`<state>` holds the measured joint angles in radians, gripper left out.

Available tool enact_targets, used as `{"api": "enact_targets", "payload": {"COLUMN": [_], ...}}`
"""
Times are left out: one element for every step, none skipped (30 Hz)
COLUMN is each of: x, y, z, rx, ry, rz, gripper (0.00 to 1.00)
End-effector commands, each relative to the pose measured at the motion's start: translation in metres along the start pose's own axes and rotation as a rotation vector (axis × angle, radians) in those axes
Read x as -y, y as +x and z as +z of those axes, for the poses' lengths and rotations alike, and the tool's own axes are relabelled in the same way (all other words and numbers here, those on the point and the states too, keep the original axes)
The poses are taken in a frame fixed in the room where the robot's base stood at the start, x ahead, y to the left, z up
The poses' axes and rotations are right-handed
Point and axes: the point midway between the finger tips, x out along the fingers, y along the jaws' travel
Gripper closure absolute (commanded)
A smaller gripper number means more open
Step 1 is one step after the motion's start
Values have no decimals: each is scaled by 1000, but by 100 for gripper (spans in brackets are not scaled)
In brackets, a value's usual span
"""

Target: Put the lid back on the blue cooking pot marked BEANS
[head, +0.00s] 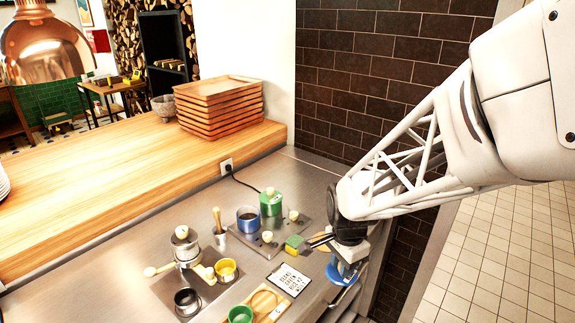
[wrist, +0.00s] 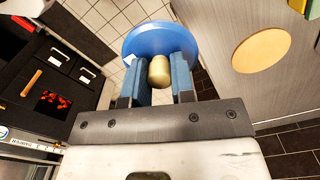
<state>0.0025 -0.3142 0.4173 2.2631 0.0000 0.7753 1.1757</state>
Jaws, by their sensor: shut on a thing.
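My gripper (head: 349,240) is shut on the cream knob (wrist: 159,70) of a round blue lid (wrist: 161,41). In the wrist view the knob sits between two blue finger pads, with the lid beyond it. In the head view the blue lid (head: 343,272) hangs below my gripper near the counter's right edge, partly hidden by it. A blue pot (head: 248,219) stands uncovered on the grey counter, left of my gripper and apart from it; any marking is too small to read.
A green lidded pot (head: 270,204) stands right behind the blue pot. A green and yellow block (head: 295,243) lies between my gripper and the pots. A small text sign (head: 288,279), green cup (head: 240,314) and yellow cup (head: 226,270) are nearer. Stacked trays (head: 220,103) stand behind.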

Motion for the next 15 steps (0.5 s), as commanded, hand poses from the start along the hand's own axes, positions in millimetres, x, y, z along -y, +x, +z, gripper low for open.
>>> {"api": "enact_targets", "payload": {"x": [0,0,1,2,3,5,7,10,15,19,23,30,36,42,51], "y": [0,0,0,-1,-1,-2,-2,-3,-5,-6,-8,-10,-11,-14,-17], "z": [0,0,0,0,0,1,1,1,2,2,3,4,5,6,8], "rx": [0,0,0,0,0,0,0,0,0,0,0,0,0,0,0], "ry": [0,0,0,0,-1,-1,-2,-2,-2,-2,-2,-2,-2,-3,-3], "rz": [0,0,0,0,0,0,0,0,-1,-1,-1,0,1,0,-1], "gripper": [100,100,100,100,100,100,100,100,100,100,100,100,100,100,100]}}
